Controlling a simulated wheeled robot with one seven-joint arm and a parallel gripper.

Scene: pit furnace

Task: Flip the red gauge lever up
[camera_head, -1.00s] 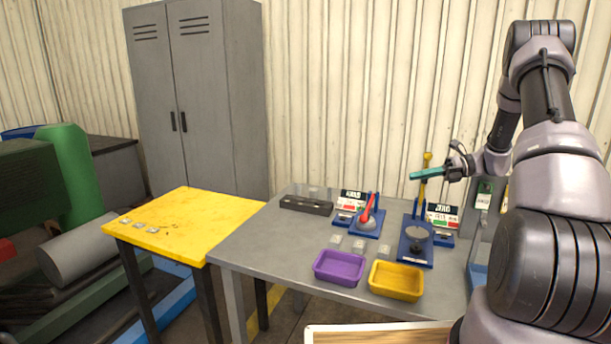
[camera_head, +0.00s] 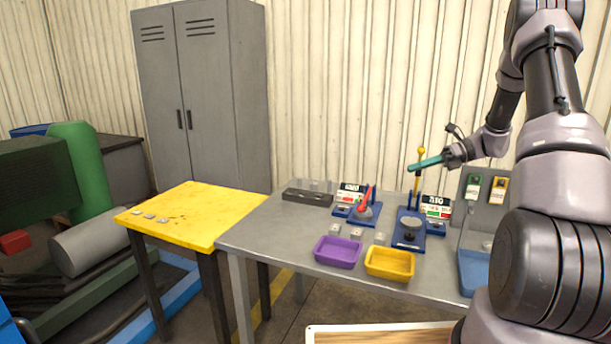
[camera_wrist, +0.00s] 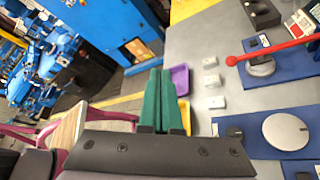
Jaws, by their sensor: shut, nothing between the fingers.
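The red gauge lever (camera_head: 365,203) belongs to a blue-based gauge (camera_head: 349,213) with a small display panel on the grey table. In the wrist view the red lever (camera_wrist: 275,50) is a long rod with a ball end, rising from a round grey base. A second gauge with a yellow lever (camera_head: 418,170) and blue base (camera_head: 408,239) stands to its right. My gripper (camera_head: 425,163), with green fingers, is shut and empty. In the head view it overlaps the yellow lever's upper part; contact cannot be told. In the wrist view the shut fingers (camera_wrist: 160,97) are apart from the red lever.
A purple tray (camera_head: 338,262) and a yellow tray (camera_head: 389,276) sit at the table's front edge. Small grey blocks (camera_head: 357,233) lie behind them. A dark block (camera_head: 307,197) is at the back left. A yellow table (camera_head: 185,211) stands left. A switch panel (camera_head: 486,190) stands right.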

